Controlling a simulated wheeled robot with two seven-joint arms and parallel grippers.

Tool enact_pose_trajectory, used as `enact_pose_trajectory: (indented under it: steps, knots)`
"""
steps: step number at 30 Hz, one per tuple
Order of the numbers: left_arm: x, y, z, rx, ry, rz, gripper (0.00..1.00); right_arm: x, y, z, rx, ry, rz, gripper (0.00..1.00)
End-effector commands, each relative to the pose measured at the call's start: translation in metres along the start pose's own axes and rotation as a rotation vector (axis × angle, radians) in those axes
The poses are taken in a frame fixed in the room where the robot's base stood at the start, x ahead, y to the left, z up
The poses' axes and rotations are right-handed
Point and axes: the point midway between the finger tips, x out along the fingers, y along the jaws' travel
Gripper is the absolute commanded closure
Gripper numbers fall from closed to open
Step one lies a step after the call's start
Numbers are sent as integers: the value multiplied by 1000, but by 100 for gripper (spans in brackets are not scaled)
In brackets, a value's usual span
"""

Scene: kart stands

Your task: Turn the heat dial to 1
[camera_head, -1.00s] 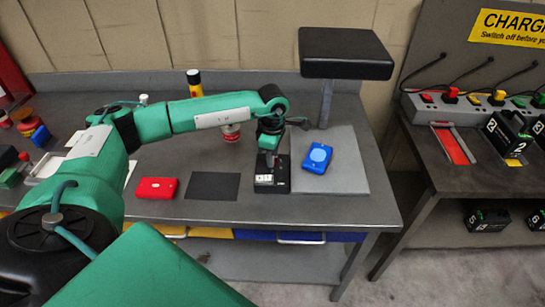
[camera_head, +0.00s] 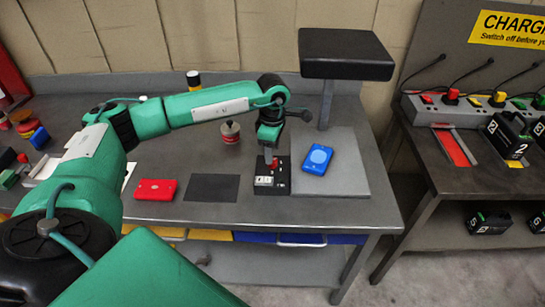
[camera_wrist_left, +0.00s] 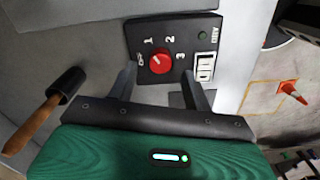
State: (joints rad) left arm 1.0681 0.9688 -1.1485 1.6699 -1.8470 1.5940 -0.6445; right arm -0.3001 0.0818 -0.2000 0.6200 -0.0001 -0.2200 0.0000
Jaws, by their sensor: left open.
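The heat dial is a red knob (camera_wrist_left: 161,61) on a black control box (camera_wrist_left: 184,28), marked OFF, 1, 2 and 3 around it. A faint pale mark on the knob seems to lie on its OFF side, but I cannot tell its exact setting. In the head view the box (camera_head: 264,190) stands on the bench, with the knob (camera_head: 275,164) partly hidden under my left gripper (camera_head: 268,153). In the left wrist view my left gripper (camera_wrist_left: 159,82) is open, its fingers apart on either side below the knob, holding nothing. My right gripper is out of view.
A blue device (camera_head: 317,158) lies on a grey plate (camera_head: 345,180) right of the box. A dark mat (camera_head: 212,187) and a red case (camera_head: 156,189) lie left of it. A black pad on a post (camera_head: 346,53) overhangs behind. A red-labelled can (camera_head: 230,132) stands farther back.

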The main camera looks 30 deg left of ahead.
Motion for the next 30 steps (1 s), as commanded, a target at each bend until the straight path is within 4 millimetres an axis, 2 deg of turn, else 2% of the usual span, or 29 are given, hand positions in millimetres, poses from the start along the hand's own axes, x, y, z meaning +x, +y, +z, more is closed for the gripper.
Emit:
enact_pose_trajectory:
  steps: [6, 10, 30]
  knots:
    - [-32, 1, 0, 0, -2, 3, 50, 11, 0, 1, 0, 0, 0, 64]
    - [-42, 0, 0, 0, -1, 1, 50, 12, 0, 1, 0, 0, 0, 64]
    - [-44, 0, 0, 0, 0, 0, 50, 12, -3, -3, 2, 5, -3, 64]
